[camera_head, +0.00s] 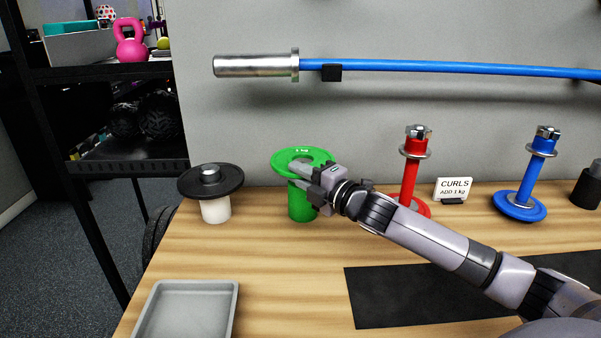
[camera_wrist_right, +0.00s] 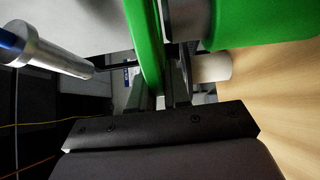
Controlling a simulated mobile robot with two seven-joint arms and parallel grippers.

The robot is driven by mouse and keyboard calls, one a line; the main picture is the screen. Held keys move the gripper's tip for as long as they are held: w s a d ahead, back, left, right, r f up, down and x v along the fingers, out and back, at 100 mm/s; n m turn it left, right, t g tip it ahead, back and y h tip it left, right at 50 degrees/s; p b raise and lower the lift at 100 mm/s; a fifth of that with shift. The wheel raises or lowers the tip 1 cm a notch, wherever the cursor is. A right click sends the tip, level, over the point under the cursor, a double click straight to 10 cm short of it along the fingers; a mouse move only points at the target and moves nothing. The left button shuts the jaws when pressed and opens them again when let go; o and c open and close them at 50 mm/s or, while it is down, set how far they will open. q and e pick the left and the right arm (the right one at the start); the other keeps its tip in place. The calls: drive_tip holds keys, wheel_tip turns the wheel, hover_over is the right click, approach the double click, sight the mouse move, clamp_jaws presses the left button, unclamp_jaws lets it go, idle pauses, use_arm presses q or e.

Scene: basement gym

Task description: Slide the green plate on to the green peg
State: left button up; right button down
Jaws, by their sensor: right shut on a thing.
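The green plate (camera_head: 290,153) is a flat disc with a central hole and a white mark on its far rim. It also shows edge-on in the right wrist view (camera_wrist_right: 144,40). My right gripper (camera_head: 308,180) is shut on the plate's near rim. Under the plate stands a thick upright green cylinder (camera_head: 300,208), apparently the green peg; it shows in the wrist view too (camera_wrist_right: 262,22). A grey stub (camera_wrist_right: 191,20) sits between plate and cylinder there, with a gap between the green parts. Whether the stub enters the hole is hidden. My left gripper is not in view.
A white stand with a black plate (camera_head: 192,181) is at left. A grey tray (camera_head: 190,310) and black mat (camera_head: 400,299) lie in front. A blue bar (camera_head: 430,66) hangs above.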

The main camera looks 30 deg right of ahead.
drive_tip(key=shift+r, duration=0.3)
wheel_tip(320, 180, down, 5)
drive_tip(key=b, duration=0.2)
drive_tip(key=shift+r+b, duration=0.15)
drive_tip(key=shift+b, duration=0.2)
idle(0.8)
